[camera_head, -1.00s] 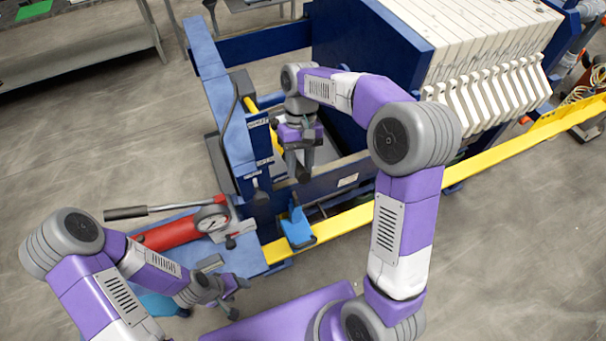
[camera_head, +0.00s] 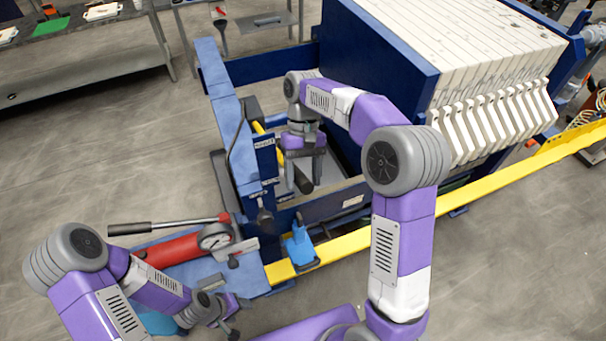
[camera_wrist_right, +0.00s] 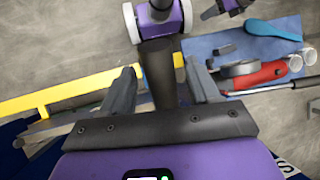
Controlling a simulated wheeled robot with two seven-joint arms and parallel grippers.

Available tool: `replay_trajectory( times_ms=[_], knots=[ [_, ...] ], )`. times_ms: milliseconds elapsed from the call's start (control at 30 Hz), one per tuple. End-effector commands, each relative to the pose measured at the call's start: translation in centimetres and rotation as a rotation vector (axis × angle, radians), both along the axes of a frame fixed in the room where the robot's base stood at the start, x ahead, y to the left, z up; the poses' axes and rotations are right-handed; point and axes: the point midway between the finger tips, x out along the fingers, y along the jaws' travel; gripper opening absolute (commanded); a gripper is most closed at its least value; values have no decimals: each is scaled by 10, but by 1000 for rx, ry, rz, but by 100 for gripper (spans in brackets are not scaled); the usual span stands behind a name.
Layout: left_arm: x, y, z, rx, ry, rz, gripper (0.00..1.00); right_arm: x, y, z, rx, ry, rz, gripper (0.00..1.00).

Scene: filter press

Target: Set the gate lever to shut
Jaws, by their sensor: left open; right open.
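The gate lever has a yellow shaft (camera_head: 259,129) beside the blue upright of the press frame, and a black grip (camera_head: 305,186) at its lower end. My right gripper (camera_head: 304,178) is over that grip, pointing down, with its fingers apart. In the right wrist view the black grip (camera_wrist_right: 158,72) lies between the open fingers of my right gripper (camera_wrist_right: 160,85), with space visible on both sides. Small label plates (camera_head: 264,143) sit on the upright, but their words are too small to read. My left gripper (camera_head: 232,314) is open and empty at the lower left.
A red hand pump with a gauge (camera_head: 213,237) stands on a blue bench at left. A blue pedal-like part (camera_head: 299,246) sits by the yellow rail (camera_head: 400,232). White filter plates (camera_head: 470,60) fill the right of the press. Grey floor is open at left.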

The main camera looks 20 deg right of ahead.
Motion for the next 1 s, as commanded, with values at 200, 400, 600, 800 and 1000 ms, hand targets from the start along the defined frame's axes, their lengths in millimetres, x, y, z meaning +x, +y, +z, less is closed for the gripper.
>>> replay_trajectory(
  times_ms=[200,400,600,800,1000],
  knots=[
    [0,0,-1,0,0,0,59,3,-1,4,0,-1,0,61],
    [0,0,-3,0,0,0,59,15,-5,25,1,-3,-1,61],
    [0,0,-1,0,0,0,59,27,-10,48,0,-2,0,61],
    [0,0,-1,0,0,0,59,34,-13,61,0,-1,0,61],
    [0,0,-1,0,0,0,59,36,-14,65,0,1,0,61]
  ],
)
